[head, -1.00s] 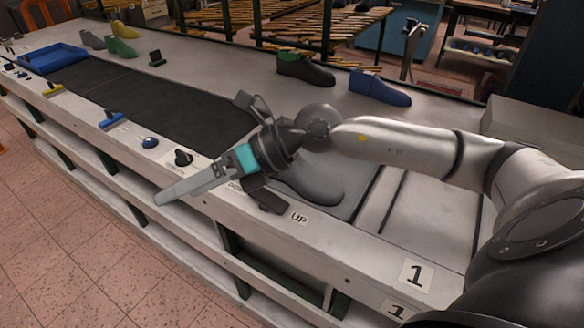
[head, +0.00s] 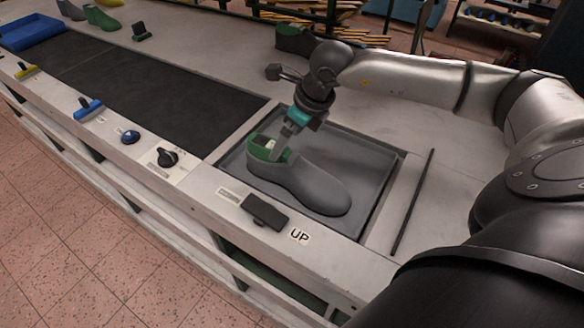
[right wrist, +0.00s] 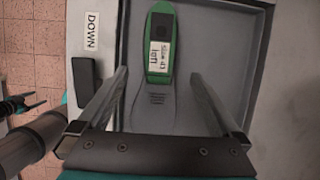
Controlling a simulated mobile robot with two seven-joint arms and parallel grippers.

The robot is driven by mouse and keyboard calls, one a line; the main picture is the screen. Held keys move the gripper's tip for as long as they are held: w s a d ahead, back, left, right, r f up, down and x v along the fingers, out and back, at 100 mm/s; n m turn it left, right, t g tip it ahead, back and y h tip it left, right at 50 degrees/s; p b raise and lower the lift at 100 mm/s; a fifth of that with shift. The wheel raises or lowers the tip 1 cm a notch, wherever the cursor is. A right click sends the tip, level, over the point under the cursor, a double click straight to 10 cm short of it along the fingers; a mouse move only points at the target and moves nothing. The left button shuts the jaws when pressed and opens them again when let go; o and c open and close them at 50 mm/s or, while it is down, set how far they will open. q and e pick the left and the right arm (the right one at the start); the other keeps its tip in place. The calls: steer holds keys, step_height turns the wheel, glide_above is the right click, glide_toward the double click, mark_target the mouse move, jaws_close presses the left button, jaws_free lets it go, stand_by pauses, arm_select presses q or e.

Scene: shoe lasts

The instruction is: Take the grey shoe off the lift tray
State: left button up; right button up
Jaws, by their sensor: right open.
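The grey shoe (head: 316,183), with a green heel part, lies on the lift tray (head: 374,202), its toe toward the right front. My right gripper (head: 284,146) is over the heel end and points down at it. In the right wrist view the shoe (right wrist: 154,108) lies between the two spread fingers (right wrist: 158,98), which are open; a white label reading "left" is on its green part. I cannot tell whether the fingers reach down beside it. Part of another arm of mine with dark pieces (right wrist: 22,104) shows at the left of the wrist view; its jaws are unclear.
A black lever (head: 264,211) between DOWN and UP labels stands by the tray's front edge. A dark belt (head: 150,100) runs to a blue bin (head: 30,32). A knob (head: 166,157) and other controls line the front. A dark green shoe (head: 294,38) stands behind.

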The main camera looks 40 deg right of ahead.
steer(key=shift+x, duration=1.2)
steer(key=shift+w+a+f, duration=0.1)
steer(key=shift+w+f, duration=0.1)
steer(key=shift+f, duration=0.25)
steer(key=x, duration=0.3)
steer(key=shift+w+a+f, duration=0.2)
steer(key=shift+f, duration=0.05)
steer(key=shift+w+f, duration=0.15)
steer(key=shift+f, duration=0.3)
arm_select(q)
steer(key=shift+w+d+f, duration=0.1)
steer(key=shift+w+d, duration=0.5)
steer(key=shift+w, duration=0.35)
arm_select(e)
steer(key=c, duration=0.4)
jaws_close()
arm_select(q)
steer(key=shift+s+a, duration=0.2)
arm_select(e)
steer(key=shift+r, duration=0.1)
